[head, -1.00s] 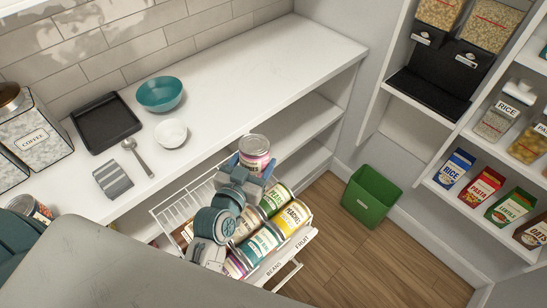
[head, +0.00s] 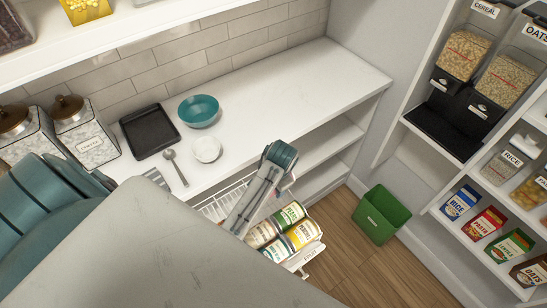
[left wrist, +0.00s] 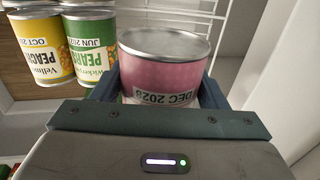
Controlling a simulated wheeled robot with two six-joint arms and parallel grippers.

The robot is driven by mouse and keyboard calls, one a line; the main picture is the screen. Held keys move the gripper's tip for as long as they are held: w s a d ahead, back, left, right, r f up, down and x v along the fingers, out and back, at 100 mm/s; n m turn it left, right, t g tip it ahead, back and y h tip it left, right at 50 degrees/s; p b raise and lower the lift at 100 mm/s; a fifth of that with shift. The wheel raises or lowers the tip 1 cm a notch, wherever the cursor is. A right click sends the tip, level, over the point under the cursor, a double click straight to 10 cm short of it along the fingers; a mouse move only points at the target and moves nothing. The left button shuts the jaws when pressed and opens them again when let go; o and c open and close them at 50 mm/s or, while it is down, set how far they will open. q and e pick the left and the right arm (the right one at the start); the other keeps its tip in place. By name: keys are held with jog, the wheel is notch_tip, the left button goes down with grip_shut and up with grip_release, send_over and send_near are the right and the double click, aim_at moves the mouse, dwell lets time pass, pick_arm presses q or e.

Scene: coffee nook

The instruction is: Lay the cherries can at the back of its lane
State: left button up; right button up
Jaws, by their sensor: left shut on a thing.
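My left gripper (left wrist: 158,96) is shut on a pink can (left wrist: 165,72) with a silver lid. The can's date, DEC 2028, faces the wrist camera and its name is not visible. In the head view my left wrist and gripper (head: 286,178) are over the right part of a pull-out wire rack (head: 218,204), and they hide most of the can. My right gripper is not in view.
A teal-labelled can (head: 277,249) and a brownish can (head: 262,233) lie left of the fruit cans. Above the rack, the counter (head: 320,80) holds a teal bowl (head: 199,111), white bowl, spoon and black tray. A green bin (head: 381,214) stands on the floor at right.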

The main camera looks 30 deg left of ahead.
pick_arm(q)
jog(key=shift+f, duration=0.6)
jog(key=x, duration=0.5)
jog(key=shift+d, duration=0.15)
jog(key=shift+b+x, duration=0.9)
jog(key=shift+x, duration=1.55)
jog(key=shift+s+d, duration=0.1)
jog(key=shift+d, duration=0.1)
jog(key=o, duration=1.2)
jog(key=shift+o, duration=0.9)
jog(key=shift+s+f, duration=0.1)
jog(key=shift+f, duration=0.1)
